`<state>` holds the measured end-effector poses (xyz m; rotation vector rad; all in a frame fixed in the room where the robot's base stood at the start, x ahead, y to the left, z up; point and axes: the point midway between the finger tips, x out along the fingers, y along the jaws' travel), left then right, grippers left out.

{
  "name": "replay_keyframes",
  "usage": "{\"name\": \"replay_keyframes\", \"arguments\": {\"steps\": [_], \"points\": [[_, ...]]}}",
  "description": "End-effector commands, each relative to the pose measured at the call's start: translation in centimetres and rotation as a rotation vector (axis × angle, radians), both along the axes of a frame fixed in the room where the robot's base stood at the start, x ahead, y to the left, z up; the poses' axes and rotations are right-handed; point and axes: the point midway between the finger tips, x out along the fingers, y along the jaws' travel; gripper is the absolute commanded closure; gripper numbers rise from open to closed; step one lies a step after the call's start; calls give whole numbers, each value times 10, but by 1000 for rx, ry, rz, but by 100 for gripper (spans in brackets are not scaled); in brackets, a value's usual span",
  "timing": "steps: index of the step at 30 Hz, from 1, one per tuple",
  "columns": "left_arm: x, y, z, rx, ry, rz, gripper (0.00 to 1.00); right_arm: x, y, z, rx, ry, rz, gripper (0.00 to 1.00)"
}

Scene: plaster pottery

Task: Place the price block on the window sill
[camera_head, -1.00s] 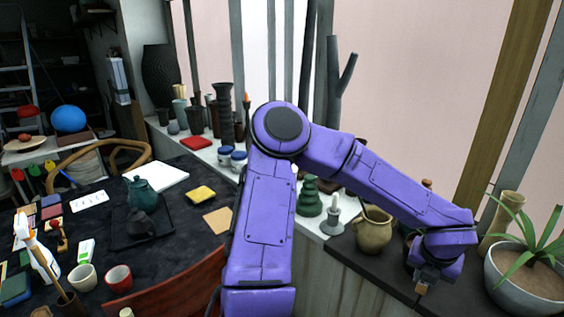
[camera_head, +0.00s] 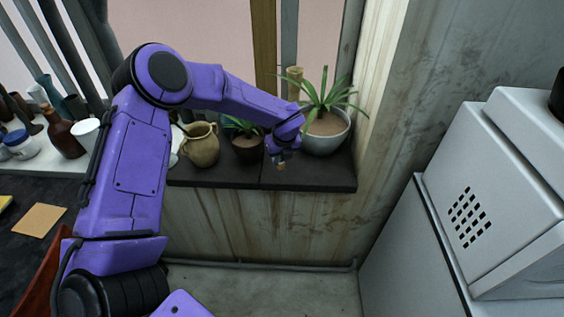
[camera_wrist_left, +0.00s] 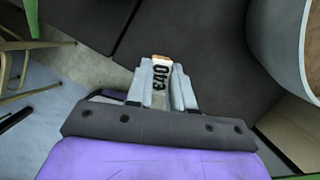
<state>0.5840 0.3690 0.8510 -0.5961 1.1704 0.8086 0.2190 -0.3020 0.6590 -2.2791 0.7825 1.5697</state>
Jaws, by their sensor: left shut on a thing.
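The price block (camera_wrist_left: 161,75) is a small white piece marked £40 with a wooden-coloured edge, seen in the left wrist view. My left gripper (camera_head: 281,163) is shut on it. In the head view the gripper points down over the dark window sill (camera_head: 310,175), near its front edge and in front of the potted plants. The block shows there only as a small light-brown tip below the fingers. I cannot tell whether it touches the sill. My right gripper is not in view.
On the sill stand a tan jug (camera_head: 201,146), a small dark plant pot (camera_head: 247,150) and a large grey pot (camera_head: 327,138) with a spiky plant. A pale grey cabinet-like machine (camera_head: 480,200) stands at the right. The sill's front right part is bare.

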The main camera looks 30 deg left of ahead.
Motion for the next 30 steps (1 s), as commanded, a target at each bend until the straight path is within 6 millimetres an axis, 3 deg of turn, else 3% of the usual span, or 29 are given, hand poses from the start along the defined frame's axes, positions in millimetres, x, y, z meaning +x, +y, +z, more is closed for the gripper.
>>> {"name": "replay_keyframes", "arguments": {"steps": [5, 10, 21, 22, 24, 30], "points": [[15, -1, -19, 2, 3, 0, 100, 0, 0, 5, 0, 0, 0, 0], [14, -1, -43, 2, 2, -2, 100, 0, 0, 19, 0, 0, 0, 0], [14, -1, -52, 1, 1, 0, 100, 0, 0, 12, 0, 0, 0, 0], [14, -1, -51, 1, 1, 0, 72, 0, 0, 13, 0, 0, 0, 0], [14, -1, -50, 1, 1, 0, 53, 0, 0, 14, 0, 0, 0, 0], [14, -1, -50, 1, 1, 0, 53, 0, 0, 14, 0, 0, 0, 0]]}}
